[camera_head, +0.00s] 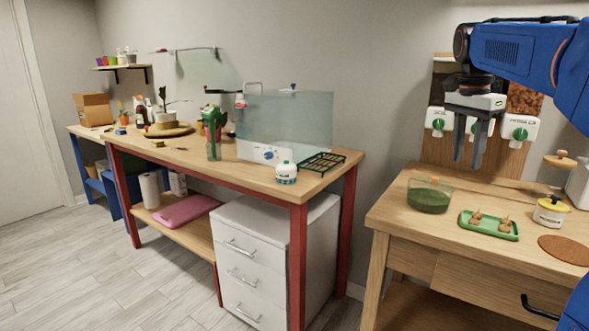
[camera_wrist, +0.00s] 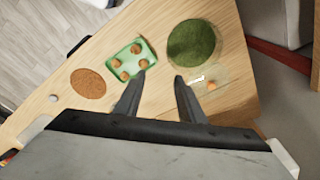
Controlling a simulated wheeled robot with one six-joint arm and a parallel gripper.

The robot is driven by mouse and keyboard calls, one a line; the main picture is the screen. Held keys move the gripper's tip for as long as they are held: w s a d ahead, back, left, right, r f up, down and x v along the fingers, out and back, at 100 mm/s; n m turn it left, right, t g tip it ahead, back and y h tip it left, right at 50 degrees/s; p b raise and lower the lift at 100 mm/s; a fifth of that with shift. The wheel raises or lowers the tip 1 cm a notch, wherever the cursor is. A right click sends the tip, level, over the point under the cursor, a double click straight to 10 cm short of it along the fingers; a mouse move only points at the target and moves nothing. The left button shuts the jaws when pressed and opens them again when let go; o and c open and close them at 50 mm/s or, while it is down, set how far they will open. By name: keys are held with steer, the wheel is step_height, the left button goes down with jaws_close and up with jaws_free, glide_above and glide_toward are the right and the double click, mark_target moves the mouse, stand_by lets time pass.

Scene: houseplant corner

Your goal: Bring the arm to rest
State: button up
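My blue arm comes in from the right side of the head view and is raised over the right wooden table (camera_head: 388,208). My gripper (camera_head: 468,160) hangs from it with the fingers pointing down, in front of the wall dispensers. In the wrist view the two dark fingers of my gripper (camera_wrist: 160,80) stand apart with only bare tabletop between them. The gripper is open, holds nothing, and is well above the table.
Below are a glass bowl of green stuff (camera_head: 429,197), a green tray (camera_head: 489,226) with several brownish pieces, a yellow-lidded jar (camera_head: 550,212) and a brown round mat (camera_head: 566,249). Dispensers (camera_head: 520,128) hang behind. A red-legged workbench (camera_head: 330,181) stands left, with floor between.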

steer(key=s+a+f+n+t, duration=0.1)
steer(key=s+a+f+n, duration=0.3)
steer(key=s+f, duration=0.5)
steer(key=s+a+f+n+t+y, duration=0.1)
steer(key=s+a+f+n, duration=0.3)
steer(key=s+f, duration=0.5)
steer(key=s+a+f+n+t, duration=0.2)
steer(key=s+a+f+n, duration=0.3)
steer(key=s+f+n, duration=0.2)
steer(key=s+f, duration=0.2)
steer(key=s, duration=0.1)
steer(key=shift+s+f, duration=0.3)
steer(key=shift+s, duration=0.05)
